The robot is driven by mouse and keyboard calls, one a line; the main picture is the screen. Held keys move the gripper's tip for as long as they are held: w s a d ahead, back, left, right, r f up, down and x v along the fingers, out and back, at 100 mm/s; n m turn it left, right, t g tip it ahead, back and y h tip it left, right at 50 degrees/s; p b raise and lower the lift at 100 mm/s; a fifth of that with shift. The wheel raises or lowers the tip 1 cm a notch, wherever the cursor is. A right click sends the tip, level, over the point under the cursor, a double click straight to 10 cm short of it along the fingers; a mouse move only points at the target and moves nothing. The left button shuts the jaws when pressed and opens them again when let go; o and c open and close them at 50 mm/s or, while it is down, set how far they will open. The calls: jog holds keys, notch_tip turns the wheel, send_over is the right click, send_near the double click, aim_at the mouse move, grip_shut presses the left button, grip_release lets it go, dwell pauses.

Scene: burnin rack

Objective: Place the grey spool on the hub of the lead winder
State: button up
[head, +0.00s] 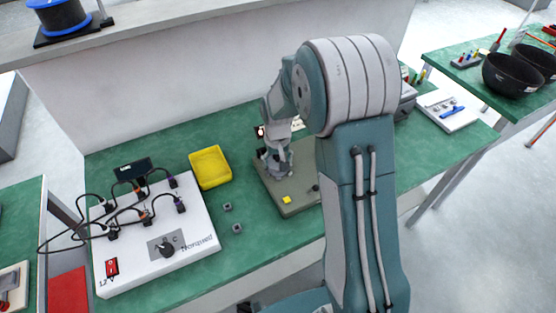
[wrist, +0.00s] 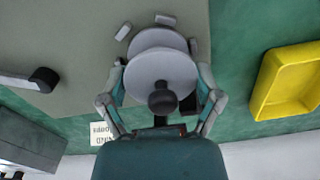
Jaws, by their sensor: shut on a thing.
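The grey spool (wrist: 160,65) shows in the wrist view as two pale round flanges. A dark round knob (wrist: 162,98) is in front of its near flange. My gripper (wrist: 160,76) has a finger on each side of the spool and is shut on it. The lead winder's grey-green base (head: 299,208) is under my gripper (head: 278,172) in the head view; its plate (wrist: 75,40) also shows in the wrist view. A black crank handle (wrist: 43,79) is at its left there. The hub is hidden; I cannot tell whether the spool touches it.
Small pale blocks (wrist: 124,31) surround the spool on the plate. A yellow tray (head: 210,167) stands left of the winder. A white test box (head: 155,240) with black cables is farther left. Two small grey cubes (head: 237,228) lie between.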

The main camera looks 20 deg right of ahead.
jog(key=o, duration=1)
jog(key=shift+a, duration=0.1)
jog(key=shift+o, duration=0.2)
jog(key=shift+d+r, duration=0.1)
jog(key=shift+d, duration=0.4)
notch_tip(320, 180, up, 12)
jog(key=shift+a+r, duration=0.1)
jog(key=shift+a, duration=0.05)
jog(key=s+r+t, duration=0.2)
jog(key=s+r, duration=0.3)
jog(key=s, duration=0.7)
jog(key=s+r+t, duration=0.3)
jog(key=s+r, duration=0.3)
jog(key=s, duration=0.6)
jog(key=shift+r+t, duration=0.2)
jog(key=shift+t, duration=0.1)
jog(key=shift+s, duration=0.1)
